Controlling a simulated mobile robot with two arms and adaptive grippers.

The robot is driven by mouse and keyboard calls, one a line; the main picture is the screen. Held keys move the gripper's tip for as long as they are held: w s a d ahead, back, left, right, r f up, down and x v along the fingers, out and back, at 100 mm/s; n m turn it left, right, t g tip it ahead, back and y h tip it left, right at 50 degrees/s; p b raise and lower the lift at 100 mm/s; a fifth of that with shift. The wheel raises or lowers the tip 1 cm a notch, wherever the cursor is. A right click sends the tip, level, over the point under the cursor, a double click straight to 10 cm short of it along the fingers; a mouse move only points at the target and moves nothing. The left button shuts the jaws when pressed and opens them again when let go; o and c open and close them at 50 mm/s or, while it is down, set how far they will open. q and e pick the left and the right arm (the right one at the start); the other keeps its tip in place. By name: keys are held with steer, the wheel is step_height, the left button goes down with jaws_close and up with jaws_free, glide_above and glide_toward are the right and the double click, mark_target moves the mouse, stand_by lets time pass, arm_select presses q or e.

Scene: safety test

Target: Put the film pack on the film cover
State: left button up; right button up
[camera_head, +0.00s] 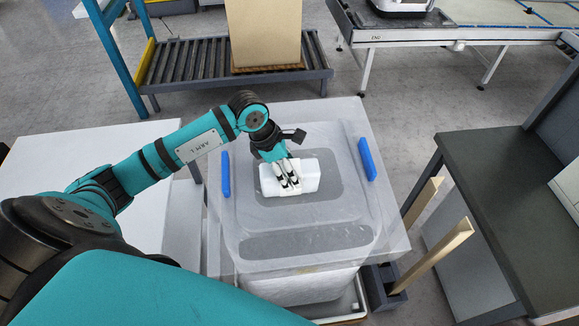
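A white block-shaped pack (309,174), which looks like the film pack, is over the middle of a translucent grey cover (350,215). The cover lies over a pale box-like stand and has a blue clip at each side. I cannot tell whether the pack touches the cover. My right gripper is not in view.
A white table (60,165) stands at the left, under my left arm. A dark-topped bench (510,165) stands at the right. Wooden bars (435,255) stick up between it and the stand. A roller conveyor (190,62) with a tan box (263,32) is behind.

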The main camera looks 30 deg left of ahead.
arm_select(q)
steer(key=shift+r, duration=0.2)
steer(key=shift+r+p, duration=0.4)
steer(key=shift+p, duration=0.3)
steer(key=b+v, duration=0.3)
steer(key=v, duration=0.7)
steer(key=shift+a+r+b, duration=0.2)
steer(key=shift+b, duration=0.15)
steer(key=shift+s+a+r, duration=0.1)
steer(key=shift+s+r, duration=0.05)
steer(key=shift+r, duration=0.35)
